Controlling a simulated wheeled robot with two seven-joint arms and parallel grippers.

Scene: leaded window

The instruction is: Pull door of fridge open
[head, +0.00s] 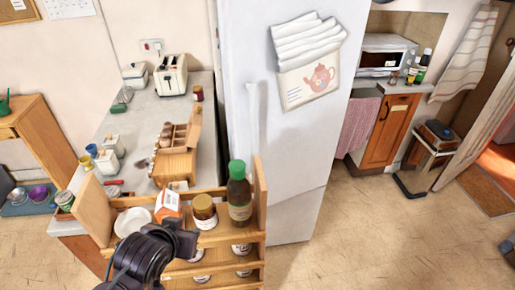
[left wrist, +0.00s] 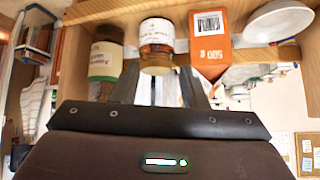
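The fridge (head: 290,150) is a tall pale grey-white body in the middle of the head view, with papers and a teapot picture on it. Its vertical light handle (head: 254,115) is on the left part of the front. Whether the door is ajar cannot be told. My left gripper (head: 186,236) is in front of a wooden rack, left of and below the handle. In the left wrist view its two grey fingers (left wrist: 160,90) stand apart, with no clear object held between them. My right gripper is not in view.
The wooden rack (head: 259,215) holds a green-capped bottle (head: 239,195), a brown jar (head: 203,212), an orange-white carton (head: 168,206) and a white bowl (head: 133,221). A counter (head: 140,105) with a toaster (head: 171,75) stands behind. Floor (head: 350,240) is clear at right.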

